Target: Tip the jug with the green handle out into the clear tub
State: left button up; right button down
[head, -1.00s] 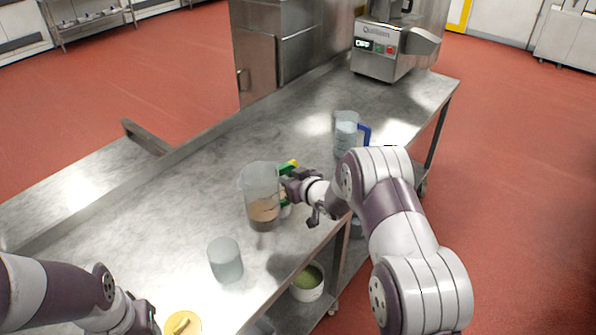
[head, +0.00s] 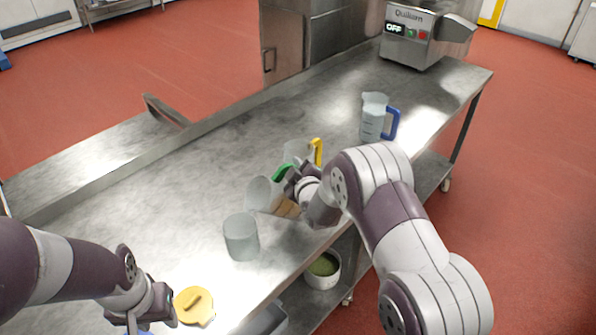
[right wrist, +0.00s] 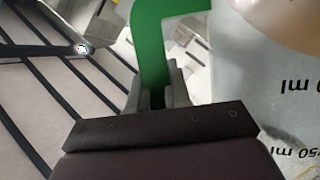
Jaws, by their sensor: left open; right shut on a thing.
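The clear jug (head: 263,193) with the green handle (head: 282,172) is held tilted, its mouth towards the left and its brown contents (head: 287,208) at the lower right end. My right gripper (head: 291,184) is shut on the green handle, which fills the middle of the right wrist view (right wrist: 153,50). The clear tub (head: 241,238) stands upright on the bench, just below and left of the jug in the head view. It looks empty. My left gripper (head: 150,312) is open at the lower left, beside a yellow lid (head: 194,306).
A jug with a yellow handle (head: 318,152) stands close behind the held jug. A jug with a blue handle (head: 375,117) stands farther along the steel bench (head: 150,185). A machine (head: 412,36) sits at the far end. A white bucket with green contents (head: 323,268) is on the lower shelf.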

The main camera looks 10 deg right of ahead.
jog(key=r, duration=0.1)
jog(key=a+r+n+p, duration=0.1)
jog(key=r, duration=0.1)
jog(key=shift+s+a+n+t+h, duration=0.25)
jog(key=shift+s+n+t+h, duration=0.1)
jog(key=shift+n+t+h, duration=0.05)
jog(key=a+r+n, duration=0.1)
jog(key=a+r+n+t, duration=0.1)
jog(key=a+r, duration=0.1)
jog(key=shift+s+n+h, duration=0.3)
jog(key=shift+s+n, duration=0.1)
pick_arm(q)
notch_tip(320, 180, up, 2)
jog(key=shift+s+r, duration=0.1)
jog(key=shift+r, duration=0.05)
pick_arm(e)
jog(key=shift+d, duration=0.15)
jog(key=shift+s+a+r+n+p, duration=0.2)
jog(key=shift+a+r+n+p, duration=0.1)
jog(key=shift+a+r, duration=0.15)
pick_arm(q)
jog(key=shift+r, duration=0.1)
pick_arm(e)
jog(key=shift+a, duration=0.15)
jog(key=shift+s+a+r+n+t, duration=0.35)
jog(key=shift+a+r+n, duration=0.15)
jog(key=shift+a, duration=0.2)
